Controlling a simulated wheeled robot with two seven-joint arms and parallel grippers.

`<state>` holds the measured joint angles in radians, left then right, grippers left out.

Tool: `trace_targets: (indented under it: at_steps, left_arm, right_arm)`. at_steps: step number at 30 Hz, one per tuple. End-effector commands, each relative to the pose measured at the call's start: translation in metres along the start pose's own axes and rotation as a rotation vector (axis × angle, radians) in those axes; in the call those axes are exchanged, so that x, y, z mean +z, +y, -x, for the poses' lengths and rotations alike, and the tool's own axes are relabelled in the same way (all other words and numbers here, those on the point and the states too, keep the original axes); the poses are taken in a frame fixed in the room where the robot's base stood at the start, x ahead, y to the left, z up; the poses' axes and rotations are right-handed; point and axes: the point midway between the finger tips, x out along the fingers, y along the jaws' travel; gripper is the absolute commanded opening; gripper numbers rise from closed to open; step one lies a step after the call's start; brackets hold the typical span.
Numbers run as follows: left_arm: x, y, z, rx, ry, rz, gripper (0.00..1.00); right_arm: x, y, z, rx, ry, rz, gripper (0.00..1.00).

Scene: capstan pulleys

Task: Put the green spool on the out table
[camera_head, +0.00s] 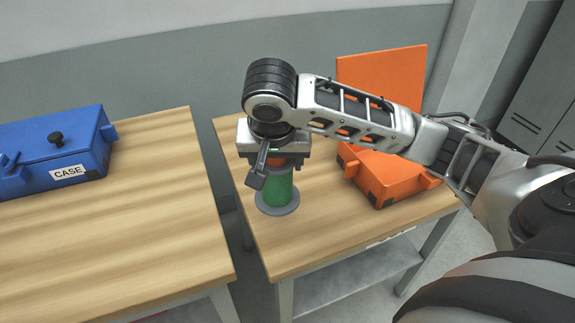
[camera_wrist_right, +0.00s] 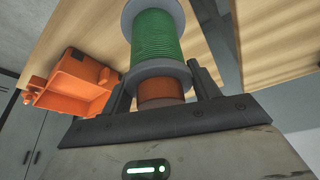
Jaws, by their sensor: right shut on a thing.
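The green spool (camera_head: 280,188) stands upright with grey flanges, over the left part of the right-hand table (camera_head: 300,245). I cannot tell whether its lower flange touches the wood. My right gripper (camera_head: 276,160) is above it, pointing down, shut on the spool's orange-brown top end. In the right wrist view the fingers of my gripper (camera_wrist_right: 160,88) sit on both sides of that end, and the green winding (camera_wrist_right: 157,38) shows beyond a grey flange. The label on the table's front edge is too small to read. My left gripper is not in view.
An open orange case (camera_head: 390,178) with a raised lid stands on the same table, right of the spool. A blue case (camera_head: 55,145) marked CASE sits on the left-hand table (camera_head: 150,225). A gap separates the tables. The right-hand table's front left is clear.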

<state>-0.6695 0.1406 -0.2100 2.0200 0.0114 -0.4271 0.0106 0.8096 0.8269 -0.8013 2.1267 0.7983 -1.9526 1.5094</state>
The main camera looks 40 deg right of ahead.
Motion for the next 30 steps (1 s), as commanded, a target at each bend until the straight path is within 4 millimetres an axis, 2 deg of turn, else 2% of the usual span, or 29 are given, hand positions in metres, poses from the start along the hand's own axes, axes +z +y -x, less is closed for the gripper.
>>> trace_targets:
  at_steps: [1, 3, 9, 12, 19, 24, 30]
  left_arm:
    - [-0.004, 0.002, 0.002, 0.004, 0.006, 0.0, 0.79]
    - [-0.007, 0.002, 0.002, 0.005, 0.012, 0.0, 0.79]
    - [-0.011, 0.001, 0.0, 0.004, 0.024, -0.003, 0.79]
    - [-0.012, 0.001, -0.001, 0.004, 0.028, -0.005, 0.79]
    - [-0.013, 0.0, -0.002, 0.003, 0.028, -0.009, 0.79]
    - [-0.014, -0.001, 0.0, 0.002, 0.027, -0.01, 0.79]
    - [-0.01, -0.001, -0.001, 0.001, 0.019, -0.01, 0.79]
  right_arm:
    - [-0.013, 0.001, -0.007, 0.004, 0.007, -0.007, 0.23]
    - [-0.027, 0.0, -0.019, 0.003, 0.008, -0.008, 0.23]
    - [-0.04, -0.003, -0.064, 0.0, 0.007, -0.003, 0.23]
    - [-0.044, -0.004, -0.077, -0.001, 0.007, -0.001, 0.23]
    - [-0.049, -0.004, -0.096, -0.001, 0.007, -0.001, 0.23]
    - [-0.039, -0.004, -0.116, -0.001, 0.007, 0.003, 0.23]
    - [-0.037, -0.005, -0.121, -0.003, 0.008, 0.001, 0.23]
